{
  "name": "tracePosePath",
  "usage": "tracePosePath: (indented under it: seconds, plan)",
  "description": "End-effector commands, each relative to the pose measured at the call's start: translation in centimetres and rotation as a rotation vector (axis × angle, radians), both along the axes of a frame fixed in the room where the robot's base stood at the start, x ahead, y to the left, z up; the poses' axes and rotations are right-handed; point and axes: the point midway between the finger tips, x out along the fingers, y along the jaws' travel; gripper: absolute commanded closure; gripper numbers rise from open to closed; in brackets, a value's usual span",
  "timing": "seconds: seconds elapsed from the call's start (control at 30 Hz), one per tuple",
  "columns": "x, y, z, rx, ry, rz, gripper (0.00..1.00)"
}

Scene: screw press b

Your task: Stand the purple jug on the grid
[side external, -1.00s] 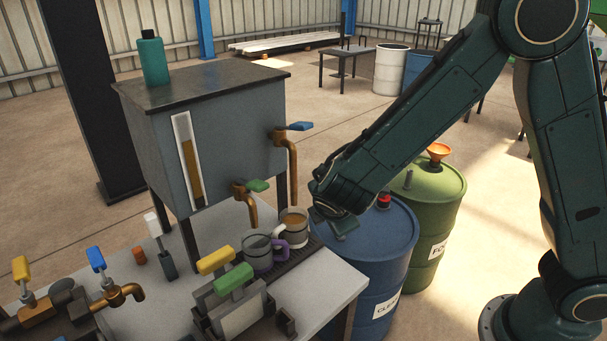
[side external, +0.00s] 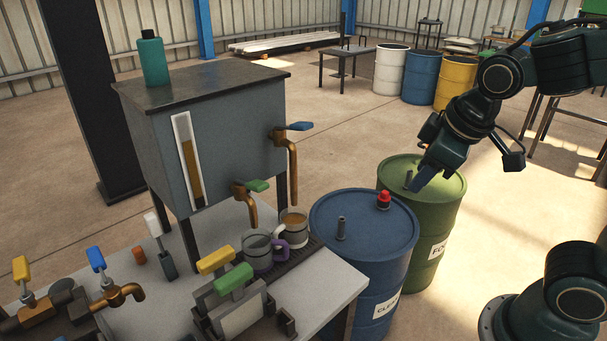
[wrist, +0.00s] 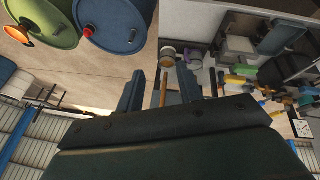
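The purple jug, a grey cup with a purple handle (side external: 257,252), stands upright on the bench under the tank. It stands at the dark slotted grid (side external: 301,256); its base is partly hidden, so I cannot tell whether it is fully on it. A second grey jug with a pale handle and brown contents (side external: 294,223) stands just behind it, under the blue-handled tap. My gripper (side external: 419,180) is empty, high over the green drum, well right of the jugs. In the wrist view my gripper (wrist: 158,82) shows two spread fingers with nothing between them.
The tank's green-handled tap (side external: 246,190) and blue-handled tap (side external: 289,140) overhang the jugs. A yellow and green-handled fixture (side external: 235,300) stands in front.

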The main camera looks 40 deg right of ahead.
Motion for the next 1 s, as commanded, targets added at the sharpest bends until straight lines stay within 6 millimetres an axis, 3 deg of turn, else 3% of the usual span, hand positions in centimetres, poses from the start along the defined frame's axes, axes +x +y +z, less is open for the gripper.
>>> tracePosePath:
  seconds: [0.2,0.43,1.0]
  plan:
    - [-4.2,-0.2,1.8,0.125,-0.055,-0.129,0.64]
    - [-7.3,0.1,2.5,0.204,-0.086,-0.213,0.64]
    - [-8.1,0.2,2.5,0.223,-0.091,-0.235,0.64]
